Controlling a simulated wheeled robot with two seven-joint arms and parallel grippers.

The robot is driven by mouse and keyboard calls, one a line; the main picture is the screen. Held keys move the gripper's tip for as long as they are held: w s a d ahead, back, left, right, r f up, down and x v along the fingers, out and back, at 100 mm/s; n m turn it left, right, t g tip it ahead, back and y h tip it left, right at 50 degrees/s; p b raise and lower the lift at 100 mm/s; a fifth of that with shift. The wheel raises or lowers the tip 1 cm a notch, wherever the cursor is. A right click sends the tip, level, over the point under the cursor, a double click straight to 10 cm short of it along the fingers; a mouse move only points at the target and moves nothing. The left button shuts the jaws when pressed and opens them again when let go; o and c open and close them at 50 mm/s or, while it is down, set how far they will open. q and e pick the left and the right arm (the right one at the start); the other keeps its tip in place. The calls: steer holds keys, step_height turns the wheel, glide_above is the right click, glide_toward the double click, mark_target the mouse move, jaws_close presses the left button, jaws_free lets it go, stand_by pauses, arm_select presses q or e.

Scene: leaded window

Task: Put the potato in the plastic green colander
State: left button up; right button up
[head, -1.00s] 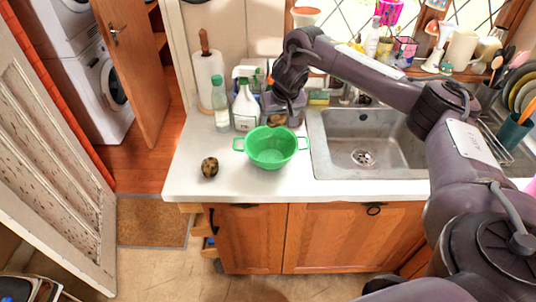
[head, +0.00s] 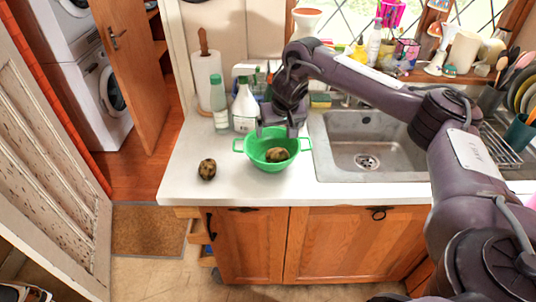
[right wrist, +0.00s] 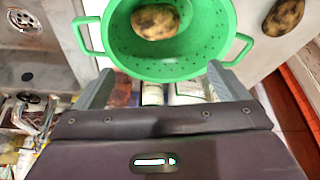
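The green plastic colander (head: 256,159) stands upright on the white counter, left of the sink. A brown, dark-spotted potato (head: 278,155) lies inside it, and it also shows in the colander in the right wrist view (right wrist: 156,21). A second similar potato (head: 207,169) lies on the counter to the left of the colander. My right gripper (head: 277,130) is just above the colander's back part, with its fingers apart and nothing between them. In the right wrist view the open fingers (right wrist: 160,88) are apart from the potato. My left gripper is not in view.
A green-capped bottle (head: 219,106), a white spray bottle (head: 245,107) and a paper towel roll (head: 208,78) stand behind the colander. The metal sink (head: 385,160) is to the right.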

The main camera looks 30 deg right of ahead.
steer(key=p+v, duration=0.2)
steer(key=v, duration=0.5)
steer(key=shift+s+r, duration=0.25)
steer(key=shift+r, duration=0.15)
steer(key=shift+w, duration=0.1)
steer(key=shift+a+f, duration=0.1)
